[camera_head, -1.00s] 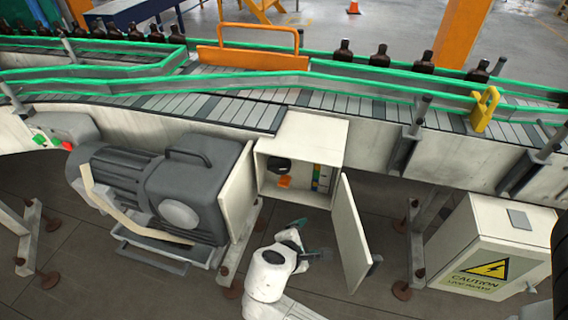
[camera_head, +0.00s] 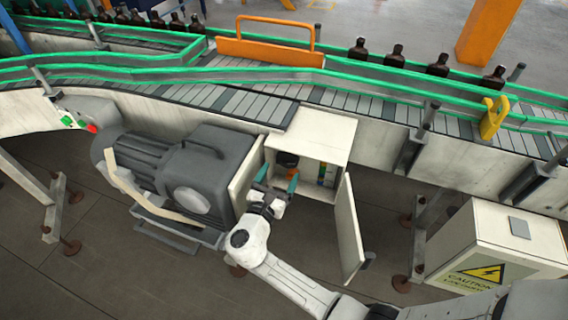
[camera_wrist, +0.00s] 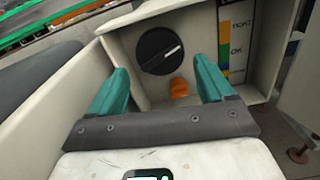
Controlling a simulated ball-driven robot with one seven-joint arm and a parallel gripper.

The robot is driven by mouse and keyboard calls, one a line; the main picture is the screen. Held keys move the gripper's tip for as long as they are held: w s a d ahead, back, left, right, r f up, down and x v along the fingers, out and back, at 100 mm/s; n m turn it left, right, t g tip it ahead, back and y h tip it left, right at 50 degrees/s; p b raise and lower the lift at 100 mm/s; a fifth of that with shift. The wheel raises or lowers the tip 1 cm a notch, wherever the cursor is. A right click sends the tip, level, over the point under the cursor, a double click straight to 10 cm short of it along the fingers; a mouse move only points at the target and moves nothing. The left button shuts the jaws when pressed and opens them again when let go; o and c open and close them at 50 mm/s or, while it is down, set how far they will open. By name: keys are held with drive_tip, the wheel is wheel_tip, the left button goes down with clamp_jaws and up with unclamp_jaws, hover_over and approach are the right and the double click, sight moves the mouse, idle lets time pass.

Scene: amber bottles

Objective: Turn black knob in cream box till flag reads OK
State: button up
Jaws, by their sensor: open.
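The cream box (camera_head: 330,134) hangs on the front side of the conveyor with its door (camera_head: 349,232) swung open to the right. The black knob (camera_wrist: 160,51) is on the box's back wall, with a white pointer mark aimed right and slightly up. In the head view the knob (camera_head: 287,160) is partly hidden. An orange flag (camera_wrist: 179,88) sits below the knob. A strip of coloured bands (camera_wrist: 226,45) with lettering, including OK near a green band, is to its right. My gripper (camera_wrist: 168,86) is open, its teal fingers apart in front of and below the knob, apparently not touching it.
A grey motor (camera_head: 190,175) stands close left of the box. The open door limits room on the right. A caution box (camera_head: 497,245) stands at lower right. The conveyor (camera_head: 240,100) with amber bottles (camera_head: 437,65) runs behind, above the box.

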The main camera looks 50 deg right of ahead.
sight(285, 164)
drive_tip(key=shift+x, duration=2)
drive_tip(key=c, duration=0.8)
